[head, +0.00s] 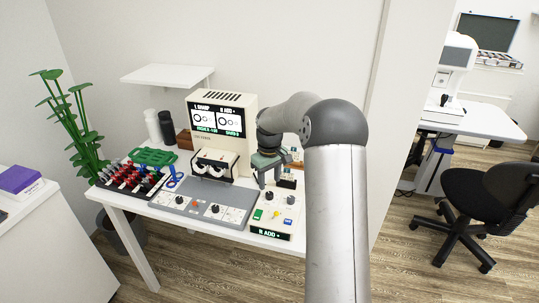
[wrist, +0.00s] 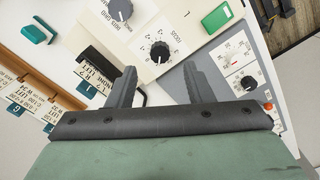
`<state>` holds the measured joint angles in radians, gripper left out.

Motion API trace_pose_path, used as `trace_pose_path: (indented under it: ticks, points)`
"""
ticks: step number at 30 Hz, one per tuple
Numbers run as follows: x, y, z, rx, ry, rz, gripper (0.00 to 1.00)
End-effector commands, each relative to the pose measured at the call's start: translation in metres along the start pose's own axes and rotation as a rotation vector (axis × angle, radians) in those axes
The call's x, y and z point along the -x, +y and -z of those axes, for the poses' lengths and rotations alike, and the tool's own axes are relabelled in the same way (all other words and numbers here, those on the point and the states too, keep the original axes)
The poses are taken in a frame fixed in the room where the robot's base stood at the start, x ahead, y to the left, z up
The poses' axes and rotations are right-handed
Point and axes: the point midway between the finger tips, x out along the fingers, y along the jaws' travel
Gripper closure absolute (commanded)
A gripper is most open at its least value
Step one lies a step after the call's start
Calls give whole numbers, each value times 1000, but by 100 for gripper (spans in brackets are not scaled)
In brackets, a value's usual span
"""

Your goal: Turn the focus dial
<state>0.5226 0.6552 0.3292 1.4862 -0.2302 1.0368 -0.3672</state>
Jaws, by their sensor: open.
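The focus dial (wrist: 160,52) is a small black knob with a tick scale on a cream panel, with lettering beside it that seems to read FOCUS. In the head view, the left black knob (head: 269,196) on the small panel at the table's right end appears to be this dial. My gripper (wrist: 160,72) is open, its two dark fingers spread apart. In the wrist view the dial shows just beyond the gap between the fingertips, and nothing is held. In the head view my gripper (head: 267,180) is above the rear of this panel. Whether a finger touches the panel cannot be told.
A second, grey knob (wrist: 121,9) and a green button (wrist: 217,19) are on the same panel. A grey console (head: 190,203) with more dials adjoins it. The white display unit (head: 247,150) stands behind. Lettered cards (wrist: 50,110) lie close to my gripper.

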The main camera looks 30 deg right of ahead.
Motion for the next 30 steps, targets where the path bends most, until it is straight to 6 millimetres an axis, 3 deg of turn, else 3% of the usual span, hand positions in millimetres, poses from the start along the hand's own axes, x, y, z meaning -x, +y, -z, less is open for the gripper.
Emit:
trace_pose_path:
  ticks: [9,15,21,30]
  points:
    - [79,0,1,0,4,-3,53]
    - [109,0,1,1,3,-2,53]
    - [120,0,0,1,1,-1,53]
    - [120,0,0,1,0,0,53]
